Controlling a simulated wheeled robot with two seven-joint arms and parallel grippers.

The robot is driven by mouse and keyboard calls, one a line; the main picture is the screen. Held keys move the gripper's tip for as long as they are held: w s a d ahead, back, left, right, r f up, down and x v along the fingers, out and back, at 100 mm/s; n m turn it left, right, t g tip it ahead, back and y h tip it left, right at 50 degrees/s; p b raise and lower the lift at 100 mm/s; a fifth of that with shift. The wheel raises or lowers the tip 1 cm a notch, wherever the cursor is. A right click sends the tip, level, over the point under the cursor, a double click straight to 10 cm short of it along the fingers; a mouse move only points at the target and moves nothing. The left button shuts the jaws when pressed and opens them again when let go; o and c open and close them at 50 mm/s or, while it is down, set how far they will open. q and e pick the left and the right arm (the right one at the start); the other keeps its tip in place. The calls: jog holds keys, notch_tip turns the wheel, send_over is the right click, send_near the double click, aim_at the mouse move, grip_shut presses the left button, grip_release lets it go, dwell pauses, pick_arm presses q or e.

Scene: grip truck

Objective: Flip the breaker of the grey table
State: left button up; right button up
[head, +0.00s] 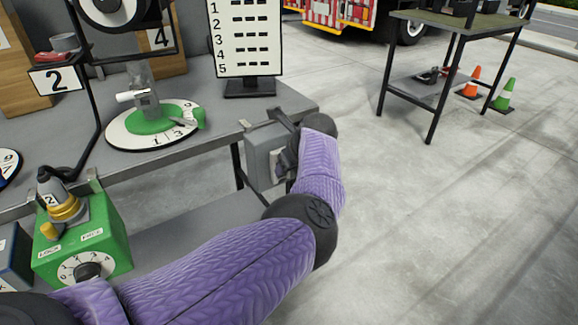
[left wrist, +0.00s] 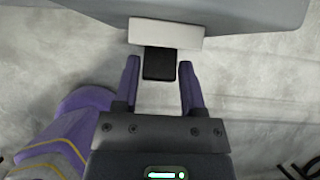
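The grey table (head: 205,180) fills the left of the head view. A grey breaker box (head: 262,150) hangs at its right front corner. In the left wrist view the breaker shows a grey body (left wrist: 235,12), a pale plate (left wrist: 185,36) and a black switch lever (left wrist: 159,63). My left gripper (left wrist: 158,75) is open, with one purple finger on each side of the lever. I cannot tell whether either finger touches it. In the head view my purple left arm reaches the box, and its hand hides part of the breaker's front. My right gripper is not in view.
On the table stand a green numbered dial (head: 150,125) and a numbered sign (head: 245,40). A green box (head: 82,240) hangs at its front edge. A second table (head: 425,92) and two cones (head: 503,95) stand at the back right. The floor at right is clear.

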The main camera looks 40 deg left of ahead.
pick_arm(q)
jog(key=shift+o, duration=1.4)
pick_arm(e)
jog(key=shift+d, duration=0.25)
pick_arm(q)
jog(key=p+v, duration=0.5)
jog(key=v, duration=0.4)
jog(key=shift+d+r+p, duration=0.25)
jog(key=shift+r+p, duration=0.05)
jog(key=shift+p, duration=0.1)
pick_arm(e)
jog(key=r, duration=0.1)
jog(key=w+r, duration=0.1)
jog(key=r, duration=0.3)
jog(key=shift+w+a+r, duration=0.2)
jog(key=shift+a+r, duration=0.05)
pick_arm(q)
jog(key=shift+s, duration=0.1)
